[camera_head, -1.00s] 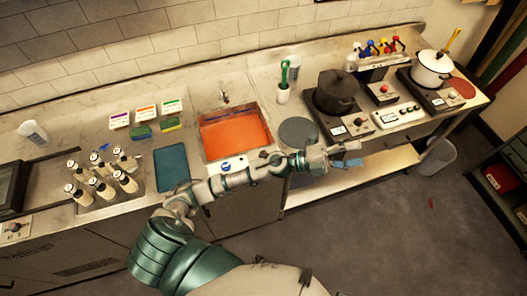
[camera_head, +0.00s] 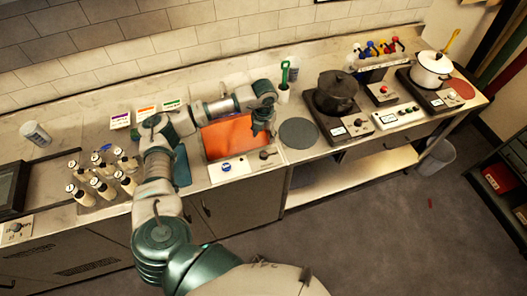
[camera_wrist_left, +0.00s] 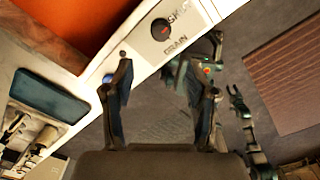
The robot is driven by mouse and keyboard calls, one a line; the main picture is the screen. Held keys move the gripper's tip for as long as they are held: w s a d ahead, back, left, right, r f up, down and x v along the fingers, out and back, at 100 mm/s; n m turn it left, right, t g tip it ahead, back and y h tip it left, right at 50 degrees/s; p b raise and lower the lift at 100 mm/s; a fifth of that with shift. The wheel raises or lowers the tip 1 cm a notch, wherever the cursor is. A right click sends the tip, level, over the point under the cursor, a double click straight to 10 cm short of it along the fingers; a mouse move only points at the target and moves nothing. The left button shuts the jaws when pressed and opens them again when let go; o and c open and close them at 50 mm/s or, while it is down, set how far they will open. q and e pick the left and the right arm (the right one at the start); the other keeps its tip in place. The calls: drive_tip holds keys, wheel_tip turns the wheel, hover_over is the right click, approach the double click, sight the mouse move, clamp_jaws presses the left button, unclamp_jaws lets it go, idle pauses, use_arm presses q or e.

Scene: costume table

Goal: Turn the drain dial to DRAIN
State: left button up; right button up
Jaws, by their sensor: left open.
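The drain dial (camera_head: 267,154) is a small dark knob on the white panel at the sink's front edge, right of a blue round badge. In the left wrist view the dial (camera_wrist_left: 160,29) is black with a small reddish mark. SHUT is printed at its upper right and DRAIN below it; I cannot tell which word it points to. My left gripper (camera_head: 262,127) hangs over the right side of the orange sink, just behind the dial. Its two fingers (camera_wrist_left: 152,64) are apart and empty, with the dial beyond the tips. A dark jointed arm shape at the wrist view's right may be my right arm.
The orange-lined sink (camera_head: 229,133) lies under my left forearm. A grey round plate (camera_head: 299,133) and a dark pot (camera_head: 336,92) on a burner stand to the right. Several bottles (camera_head: 103,187) stand to the left.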

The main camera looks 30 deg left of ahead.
sight(264, 154)
use_arm(q)
wheel_tip(264, 154, down, 11)
drive_tip(key=shift+r+p, duration=0.1)
drive_tip(key=shift+p, duration=0.55)
drive_tip(key=shift+f, duration=0.7)
drive_tip(key=shift+c, duration=1.2)
clamp_jaws()
